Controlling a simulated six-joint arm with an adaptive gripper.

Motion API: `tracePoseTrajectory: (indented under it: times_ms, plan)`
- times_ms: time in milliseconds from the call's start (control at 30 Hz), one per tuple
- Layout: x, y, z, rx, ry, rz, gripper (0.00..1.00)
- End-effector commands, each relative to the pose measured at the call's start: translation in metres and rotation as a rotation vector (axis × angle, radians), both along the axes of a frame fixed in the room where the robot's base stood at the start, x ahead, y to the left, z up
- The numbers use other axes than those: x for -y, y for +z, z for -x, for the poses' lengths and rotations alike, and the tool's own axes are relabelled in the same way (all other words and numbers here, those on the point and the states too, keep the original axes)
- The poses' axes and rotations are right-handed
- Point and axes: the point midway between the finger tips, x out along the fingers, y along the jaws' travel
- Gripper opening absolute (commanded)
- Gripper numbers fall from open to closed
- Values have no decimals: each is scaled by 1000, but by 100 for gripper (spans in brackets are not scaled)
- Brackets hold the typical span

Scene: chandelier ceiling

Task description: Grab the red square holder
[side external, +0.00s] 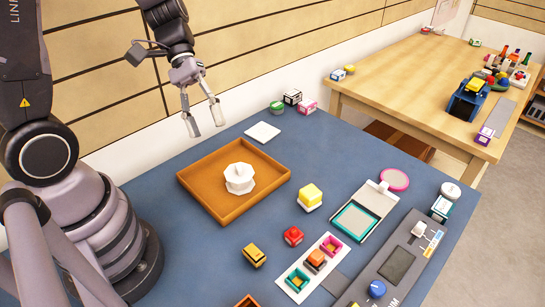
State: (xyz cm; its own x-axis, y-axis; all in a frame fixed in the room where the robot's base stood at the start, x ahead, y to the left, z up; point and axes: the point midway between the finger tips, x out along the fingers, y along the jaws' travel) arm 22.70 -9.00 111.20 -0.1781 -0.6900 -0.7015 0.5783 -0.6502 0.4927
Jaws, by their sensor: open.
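A small red square block (293,236) sits on the blue table, right of the wooden tray's front corner. A white strip (322,250) with coloured square holders lies close by. It has a pink square holder (331,244) at the far end and a green one (298,279) at the near end. An orange-red block (316,258) sits in the middle, over a holder whose colour I cannot clearly tell. My gripper (206,127) is open and empty, fingers down, high above the back left of the table, well away from the red block and strip.
A yellow-and-white block (310,197), a yellow block (254,255), a teal-framed case (355,222) and a grey control panel (398,262) stand around the red block.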

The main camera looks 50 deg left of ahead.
Motion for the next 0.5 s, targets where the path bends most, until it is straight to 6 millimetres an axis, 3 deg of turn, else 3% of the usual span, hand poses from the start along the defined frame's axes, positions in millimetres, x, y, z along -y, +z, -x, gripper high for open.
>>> tracePoseTrajectory:
  times_ms: [300,500]
  plan:
    - [12,-106,-52,-408,490,321,43]
    - [6,-182,-61,-576,797,394,43]
